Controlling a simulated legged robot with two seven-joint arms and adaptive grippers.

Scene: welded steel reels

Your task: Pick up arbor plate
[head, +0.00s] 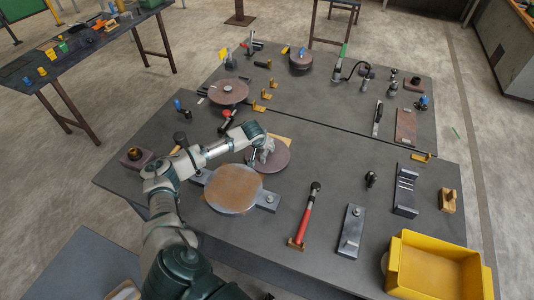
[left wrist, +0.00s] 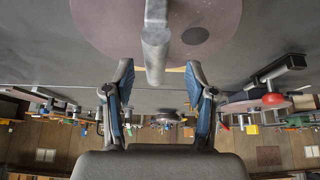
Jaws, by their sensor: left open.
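A reddish-brown round plate (head: 279,160), which I take to be the arbor plate, lies on the dark table. My left gripper (head: 265,150) is at it and hides part of its top. In the left wrist view the plate (left wrist: 95,18) fills the top, with a grey post (left wrist: 156,40) standing out from it. My left gripper's fingers (left wrist: 159,72) are open on either side of the post, with a gap on each side. The post is not gripped. My right gripper is not in view.
A grey fixture with ears and a brown round top (head: 233,187) sits just in front of the plate. A red-handled tool (head: 304,220), a grey block (head: 350,231) and a yellow bin (head: 437,265) are to the right. Another brown disc (head: 229,91) lies behind.

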